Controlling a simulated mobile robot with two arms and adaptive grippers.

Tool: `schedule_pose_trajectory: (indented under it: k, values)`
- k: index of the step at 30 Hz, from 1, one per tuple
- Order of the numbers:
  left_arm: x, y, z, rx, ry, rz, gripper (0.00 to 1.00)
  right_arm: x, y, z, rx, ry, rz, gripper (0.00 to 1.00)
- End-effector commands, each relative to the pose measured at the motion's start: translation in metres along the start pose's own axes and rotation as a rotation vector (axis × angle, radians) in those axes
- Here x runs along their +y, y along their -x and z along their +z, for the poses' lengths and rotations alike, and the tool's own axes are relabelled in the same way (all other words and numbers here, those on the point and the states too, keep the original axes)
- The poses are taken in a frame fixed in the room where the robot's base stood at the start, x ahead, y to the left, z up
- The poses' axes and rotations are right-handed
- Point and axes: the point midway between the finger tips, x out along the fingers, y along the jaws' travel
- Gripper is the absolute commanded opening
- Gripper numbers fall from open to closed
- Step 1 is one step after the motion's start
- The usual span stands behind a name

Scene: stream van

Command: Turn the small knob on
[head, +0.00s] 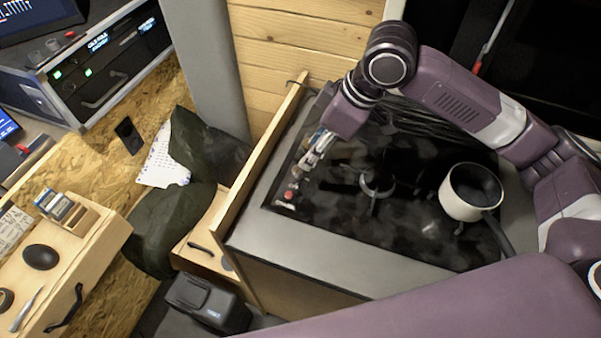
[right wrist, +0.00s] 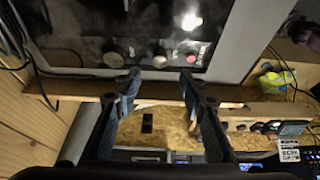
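The black glass cooktop (head: 340,210) has a row of knobs along its left edge. In the right wrist view a round metallic knob (right wrist: 113,59), a middle knob (right wrist: 160,61) and a small red-marked knob (right wrist: 191,58) sit near the cooktop edge. The red one also shows in the head view (head: 289,194). My right gripper (head: 316,150) is over the knob side of the cooktop. In the wrist view its fingers (right wrist: 159,76) are spread apart with nothing between them, and the knobs appear just beyond the tips. I cannot tell any knob's setting. My left gripper is not in view.
A white pot (head: 465,195) with a dark handle stands at the right of the cooktop. A raised wooden panel (head: 262,160) runs along the cooktop's left side. A wooden drawer unit (head: 75,255) stands at the lower left, and a dark bag (head: 170,225) lies between.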

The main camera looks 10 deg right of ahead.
Motion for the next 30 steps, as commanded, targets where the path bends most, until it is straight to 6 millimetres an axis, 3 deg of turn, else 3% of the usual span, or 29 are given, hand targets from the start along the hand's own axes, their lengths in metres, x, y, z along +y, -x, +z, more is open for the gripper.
schedule_pose_trajectory:
  k: [3,18,30]
  values:
    - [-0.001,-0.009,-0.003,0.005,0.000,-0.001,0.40,0.000,-0.010,0.003,0.000,0.000,0.000,0.38]
    - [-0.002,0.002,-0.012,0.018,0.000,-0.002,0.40,0.000,-0.076,0.003,-0.002,-0.001,-0.001,0.38]
    - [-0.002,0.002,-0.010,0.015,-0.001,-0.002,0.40,0.000,-0.085,0.003,0.000,0.001,0.001,0.37]
